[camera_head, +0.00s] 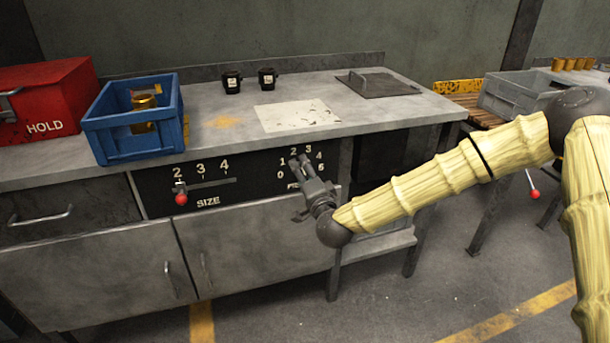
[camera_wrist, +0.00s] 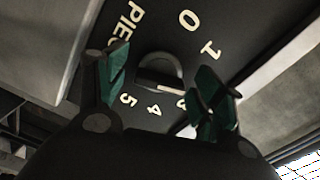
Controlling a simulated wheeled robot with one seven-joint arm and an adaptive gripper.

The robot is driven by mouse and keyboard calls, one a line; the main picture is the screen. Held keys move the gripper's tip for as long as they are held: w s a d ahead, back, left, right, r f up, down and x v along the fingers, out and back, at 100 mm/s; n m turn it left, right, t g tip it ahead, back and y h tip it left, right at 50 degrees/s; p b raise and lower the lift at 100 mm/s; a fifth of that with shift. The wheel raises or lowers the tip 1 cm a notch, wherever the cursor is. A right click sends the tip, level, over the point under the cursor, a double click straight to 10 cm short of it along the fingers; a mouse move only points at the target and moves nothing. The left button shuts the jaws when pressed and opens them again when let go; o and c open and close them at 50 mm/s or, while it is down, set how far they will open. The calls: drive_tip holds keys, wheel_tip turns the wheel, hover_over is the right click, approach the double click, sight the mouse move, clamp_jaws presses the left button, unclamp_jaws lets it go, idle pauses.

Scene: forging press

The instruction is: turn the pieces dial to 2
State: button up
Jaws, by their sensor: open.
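The pieces dial (camera_wrist: 160,74) is a grey round knob with a pale mark, on a dark panel with white numbers around it. In the wrist view, 0 and 1 are at the upper right, 4 and 5 at the lower left, and part of the word PIECES at the left. The finger at the right covers other numbers. I cannot tell which number the dial points to. My gripper (camera_wrist: 164,80) is open, with one green-padded finger on each side of the knob; contact is not clear. In the head view my gripper (camera_head: 299,163) hides the dial.
Left of the dial is the SIZE slider with a red knob (camera_head: 181,199). Above, the bench top (camera_head: 220,140) bears a blue crate (camera_head: 110,143), a red HOLD box (camera_head: 75,95) and two black mugs. Cabinet doors (camera_head: 120,262) lie below the panel.

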drive_tip(key=v, duration=1.2)
idle(0.3)
drive_tip(key=s+f+n+g, duration=0.35)
drive_tip(key=s+f, duration=0.35)
drive_tip(key=f, duration=0.5)
drive_tip(key=s+f+n+g, duration=0.2)
drive_tip(key=s+f+g, duration=0.3)
drive_tip(key=f, duration=0.7)
drive_tip(key=s+d+f+n+g+h, duration=0.1)
drive_tip(key=s+d+f+g, duration=0.1)
drive_tip(key=s+d+f, duration=0.4)
drive_tip(key=s+d+f+n+g+h, duration=0.15)
drive_tip(key=s+f, duration=0.25)
drive_tip(key=s, duration=0.4)
drive_tip(key=s+d+f+n+g+h, duration=0.1)
drive_tip(key=s+d+f+g, duration=0.3)
drive_tip(key=s, duration=0.3)
drive_tip(key=s+d+f+n+g+h, duration=0.1)
drive_tip(key=s+d+f+h, duration=0.1)
drive_tip(key=s+d, duration=0.6)
wheel_tip(320, 180, up, 22)
drive_tip(key=p, duration=2.2)
